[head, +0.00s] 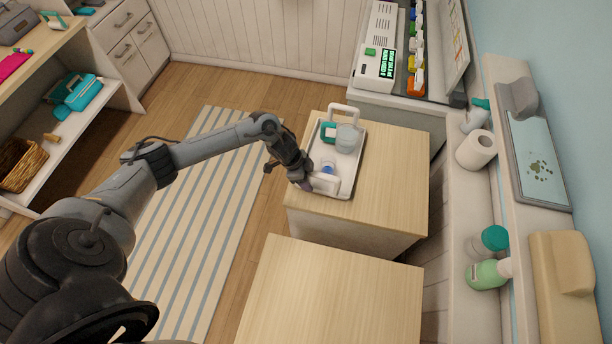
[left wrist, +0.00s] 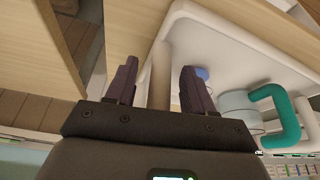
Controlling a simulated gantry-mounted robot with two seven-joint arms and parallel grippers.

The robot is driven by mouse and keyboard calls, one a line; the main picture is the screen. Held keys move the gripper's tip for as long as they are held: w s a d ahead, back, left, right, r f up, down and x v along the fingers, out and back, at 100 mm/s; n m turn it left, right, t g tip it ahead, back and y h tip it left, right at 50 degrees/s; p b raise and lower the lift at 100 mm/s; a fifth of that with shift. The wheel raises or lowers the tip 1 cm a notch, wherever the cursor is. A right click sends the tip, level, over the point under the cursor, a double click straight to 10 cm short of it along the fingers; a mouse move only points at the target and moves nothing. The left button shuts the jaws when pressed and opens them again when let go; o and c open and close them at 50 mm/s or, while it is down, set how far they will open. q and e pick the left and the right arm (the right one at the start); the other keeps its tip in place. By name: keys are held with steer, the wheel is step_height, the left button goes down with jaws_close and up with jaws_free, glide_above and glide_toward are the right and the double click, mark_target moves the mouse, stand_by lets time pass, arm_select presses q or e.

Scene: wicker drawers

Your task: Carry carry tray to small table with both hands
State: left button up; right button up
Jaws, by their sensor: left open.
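The white carry tray (head: 347,172) lies on a light wooden-topped table (head: 395,165), with a raised handle at each end. It holds a clear container (head: 348,138), a teal-handled item (head: 328,132) and a small blue item (head: 328,167). My left gripper (head: 312,184) is at the tray's near handle. In the left wrist view my left gripper (left wrist: 157,72) is open, with a white handle bar (left wrist: 160,78) between its dark fingers; contact is unclear. My right gripper is not in view.
A second wooden-topped table (head: 330,295) stands nearer, with a gap between the two; I cannot tell which is the small table. A striped rug (head: 205,200) covers floor on the left. A wall ledge with bottles and a paper roll (head: 476,150) runs along the right.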

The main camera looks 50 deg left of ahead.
arm_select(q)
jaws_close()
stand_by(0.3)
steer(key=shift+s+d, duration=0.1)
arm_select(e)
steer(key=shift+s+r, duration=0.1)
